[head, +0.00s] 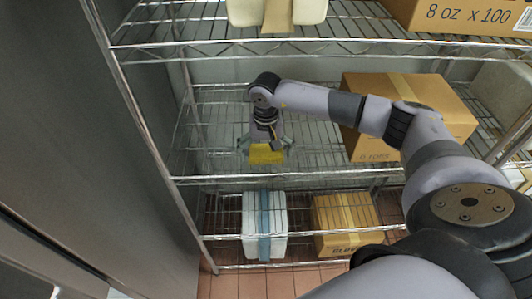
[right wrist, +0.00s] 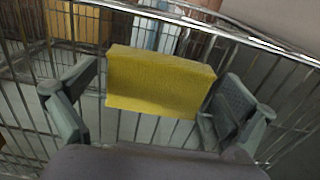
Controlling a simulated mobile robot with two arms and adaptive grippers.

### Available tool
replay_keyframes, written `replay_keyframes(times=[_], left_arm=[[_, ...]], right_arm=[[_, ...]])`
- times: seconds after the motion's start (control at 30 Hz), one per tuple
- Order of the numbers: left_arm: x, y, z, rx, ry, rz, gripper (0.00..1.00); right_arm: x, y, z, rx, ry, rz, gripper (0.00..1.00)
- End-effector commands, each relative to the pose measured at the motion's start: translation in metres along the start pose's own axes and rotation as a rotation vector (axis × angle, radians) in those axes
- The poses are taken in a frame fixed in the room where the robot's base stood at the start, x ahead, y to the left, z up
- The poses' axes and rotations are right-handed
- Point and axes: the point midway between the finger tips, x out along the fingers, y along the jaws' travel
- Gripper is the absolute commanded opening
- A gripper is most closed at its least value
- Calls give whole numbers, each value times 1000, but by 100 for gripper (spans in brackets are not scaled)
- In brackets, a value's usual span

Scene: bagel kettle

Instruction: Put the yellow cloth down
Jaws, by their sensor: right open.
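The yellow cloth (head: 266,154) is a small folded block at the middle wire shelf (head: 225,180), near its front edge in the head view. It also shows in the right wrist view (right wrist: 160,82), between the fingers. My right gripper (head: 266,144) is open around the cloth, pointing down. In the right wrist view the left finger stands a little apart from the cloth; the right finger is close to its right end, and I cannot tell if they touch. Whether the cloth's underside rests fully on the wires is hidden. My left gripper is not in view.
A large cardboard box (head: 432,95) stands to the right on the middle shelf. A white box with a blue band (head: 250,225) and another cardboard box (head: 345,222) are on the lower shelf. The upper shelf's front rail (head: 330,43) runs above my arm. The middle shelf's left part is clear.

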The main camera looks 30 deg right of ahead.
Motion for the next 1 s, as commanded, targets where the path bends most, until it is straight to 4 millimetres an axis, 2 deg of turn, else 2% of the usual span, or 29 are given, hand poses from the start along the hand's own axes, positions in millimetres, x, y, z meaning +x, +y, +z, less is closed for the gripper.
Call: replay_keyframes(times=[0.13, 0.17, 0.4, 0.6, 1.0], left_arm=[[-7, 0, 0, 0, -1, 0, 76], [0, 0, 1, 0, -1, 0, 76], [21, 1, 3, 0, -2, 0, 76], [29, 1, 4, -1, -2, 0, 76], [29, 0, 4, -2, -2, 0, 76]], right_arm=[[-6, 0, 0, 0, 0, 0, 100], [-6, 0, -1, 0, 2, -2, 100], [-46, -1, -1, -1, 4, -3, 100], [-72, 0, -1, 1, 3, -2, 100], [-78, 0, 0, 0, 0, 0, 100]])
